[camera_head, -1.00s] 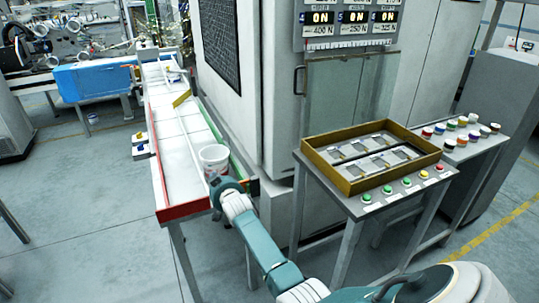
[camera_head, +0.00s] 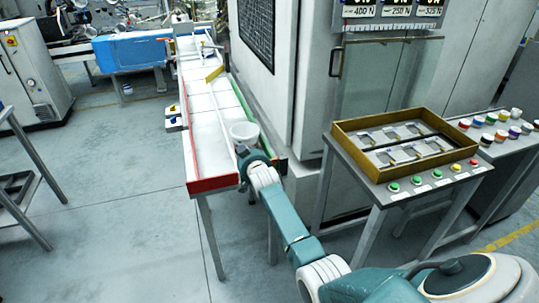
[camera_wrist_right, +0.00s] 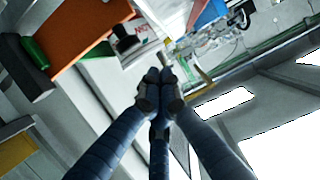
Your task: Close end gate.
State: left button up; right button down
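The label magazine is a long white trough (camera_head: 210,135) with a red rail on its left and a green rail on its right. A red plate (camera_head: 212,184) spans its near end. A yellow bar (camera_head: 215,73) lies slantwise across it farther back. I cannot tell which part is the end gate. My right arm reaches the near right corner, beside a white cup (camera_head: 244,131); its wrist hides the fingers in the head view. In the right wrist view the fingertips of my right gripper (camera_wrist_right: 160,76) are together, with nothing visible between them. My left gripper is not in view.
A wooden-rimmed tray (camera_head: 400,140) stands on a bench with coloured buttons right of my arm. Several coloured caps (camera_head: 500,132) lie beyond it. A tall white machine (camera_head: 300,70) rises close behind the trough's right side. The floor to the left is open.

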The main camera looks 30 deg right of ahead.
jog(key=a+r+b+v, duration=0.1)
jog(key=b+v, duration=0.1)
jog(key=v, duration=1.9)
jog(key=s+a+f+n+g+y, duration=0.1)
jog(key=a+f+n+g+y, duration=0.2)
jog(key=f, duration=1.8)
jog(key=s+a+f+n+g, duration=0.1)
jog(key=s+a+f+g, duration=0.15)
jog(key=s+f, duration=0.6)
jog(key=s+a+f+g, duration=0.1)
jog(key=s+a+f, duration=0.35)
jog(key=f, duration=0.75)
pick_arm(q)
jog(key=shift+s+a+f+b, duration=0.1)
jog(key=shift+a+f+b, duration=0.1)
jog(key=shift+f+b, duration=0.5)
pick_arm(e)
jog(key=s+f+g, duration=0.2)
jog(key=s+f, duration=0.4)
jog(key=s, duration=0.6)
jog(key=s+f+n+g, duration=0.1)
jog(key=s+f+g, duration=0.1)
jog(key=s+f, duration=0.5)
jog(key=s+f+n+g, duration=0.1)
jog(key=s+f, duration=0.6)
jog(key=s, duration=1.1)
jog(key=shift+s+d+g+y, duration=0.15)
jog(key=shift+s+g+y, duration=0.25)
jog(key=shift+g, duration=0.45)
